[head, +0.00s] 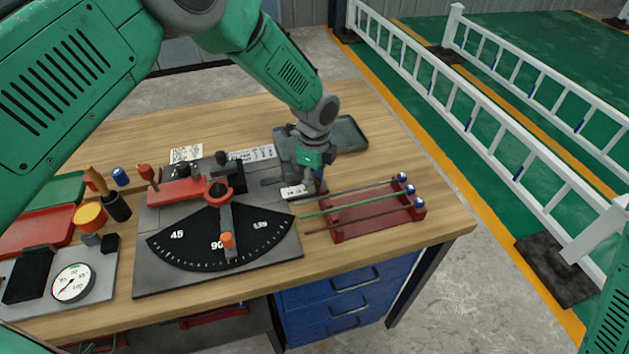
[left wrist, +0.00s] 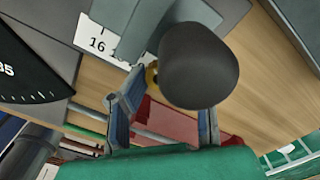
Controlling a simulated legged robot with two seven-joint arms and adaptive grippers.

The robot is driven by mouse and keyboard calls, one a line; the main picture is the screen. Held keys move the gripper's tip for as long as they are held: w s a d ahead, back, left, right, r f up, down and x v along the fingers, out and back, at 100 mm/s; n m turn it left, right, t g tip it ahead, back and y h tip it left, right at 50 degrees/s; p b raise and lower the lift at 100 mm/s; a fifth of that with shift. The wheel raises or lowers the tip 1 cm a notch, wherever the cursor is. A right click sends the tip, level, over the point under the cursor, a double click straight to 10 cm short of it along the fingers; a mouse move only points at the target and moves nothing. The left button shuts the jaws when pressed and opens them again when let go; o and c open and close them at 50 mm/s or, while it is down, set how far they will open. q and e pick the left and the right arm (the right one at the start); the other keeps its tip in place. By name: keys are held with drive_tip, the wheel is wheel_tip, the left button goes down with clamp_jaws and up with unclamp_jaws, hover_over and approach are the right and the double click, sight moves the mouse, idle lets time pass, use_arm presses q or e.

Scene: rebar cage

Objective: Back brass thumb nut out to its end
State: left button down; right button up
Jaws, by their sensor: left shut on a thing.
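My left gripper (head: 313,184) reaches down at the right end of the dark bench fixture, over the white scale label (head: 294,192). In the left wrist view its two fingers (left wrist: 165,105) stand either side of a dark round knob or post end (left wrist: 198,68). A small brass piece (left wrist: 151,76), which looks like the thumb nut, shows at the left finger's tip. The gripper is shut on it, though the dark cylinder hides most of the nut and the other fingertip. The nut's thread and its end cannot be seen. My right gripper is not in view.
A red rack (head: 375,221) with coloured rods stands just right of the gripper. A grey tray (head: 350,134) lies behind. The angle plate (head: 220,238) with its orange-tipped lever (head: 227,241) is to the left. A dial gauge (head: 73,283) sits at far left.

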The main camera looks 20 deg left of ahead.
sight(317, 181)
use_arm(q)
drive_tip(key=shift+d+n, duration=0.15)
drive_tip(key=shift+n, duration=0.65)
drive_tip(key=c, duration=1.3)
unclamp_jaws()
drive_tip(key=shift+w, duration=0.1)
wheel_tip(317, 181, up, 12)
drive_tip(key=shift+d, duration=0.1)
